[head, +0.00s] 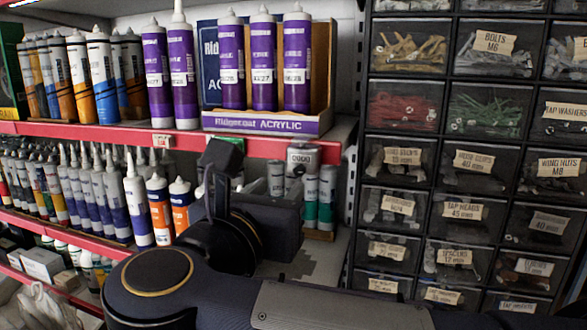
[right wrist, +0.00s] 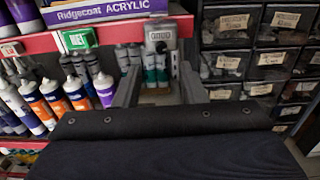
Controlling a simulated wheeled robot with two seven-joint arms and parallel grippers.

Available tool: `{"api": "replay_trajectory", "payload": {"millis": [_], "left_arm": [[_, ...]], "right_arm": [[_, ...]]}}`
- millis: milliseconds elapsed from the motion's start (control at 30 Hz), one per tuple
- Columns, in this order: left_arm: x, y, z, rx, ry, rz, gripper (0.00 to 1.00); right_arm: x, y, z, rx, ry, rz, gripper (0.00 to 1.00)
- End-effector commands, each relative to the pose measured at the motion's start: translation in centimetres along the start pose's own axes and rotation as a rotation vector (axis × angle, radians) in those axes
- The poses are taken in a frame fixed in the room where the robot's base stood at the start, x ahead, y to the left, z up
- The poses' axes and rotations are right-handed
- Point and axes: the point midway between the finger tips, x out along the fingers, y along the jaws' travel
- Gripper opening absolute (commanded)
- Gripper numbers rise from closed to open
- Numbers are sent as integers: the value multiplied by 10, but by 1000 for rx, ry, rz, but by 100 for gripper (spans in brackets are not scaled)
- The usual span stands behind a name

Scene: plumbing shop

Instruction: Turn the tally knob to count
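The tally counter (head: 301,155) is a small grey box on the red shelf edge, with a number window that seems to read 0000. In the right wrist view the counter (right wrist: 159,35) is ahead, above the fingertips, with a small knob-like part (right wrist: 158,22) on its upper front. My right gripper (right wrist: 160,76) is open and empty, its two grey fingers apart and pointing at the shelf just below the counter. In the head view the right gripper (head: 275,218) is in front of the lower shelf, its fingertips mostly hidden. My left gripper is not in view.
Purple acrylic tubes (head: 263,62) stand on the upper shelf. Several sealant tubes (head: 136,200) crowd the lower shelf, and green-white tubes (head: 327,197) stand under the counter. A rack of small-parts drawers (head: 455,150) rises at right. A green label (right wrist: 78,39) sits left of the counter.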

Motion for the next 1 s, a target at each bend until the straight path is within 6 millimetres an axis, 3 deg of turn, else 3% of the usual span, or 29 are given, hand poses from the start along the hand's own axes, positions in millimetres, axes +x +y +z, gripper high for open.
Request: {"api": "replay_trajectory", "payload": {"millis": [500,867,1000], "left_arm": [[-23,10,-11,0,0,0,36],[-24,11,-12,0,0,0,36],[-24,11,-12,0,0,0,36]], "right_arm": [[68,-2,1,3,5,-9,37],[77,-2,-1,4,3,-6,37],[77,-2,-1,4,3,-6,23]]}}
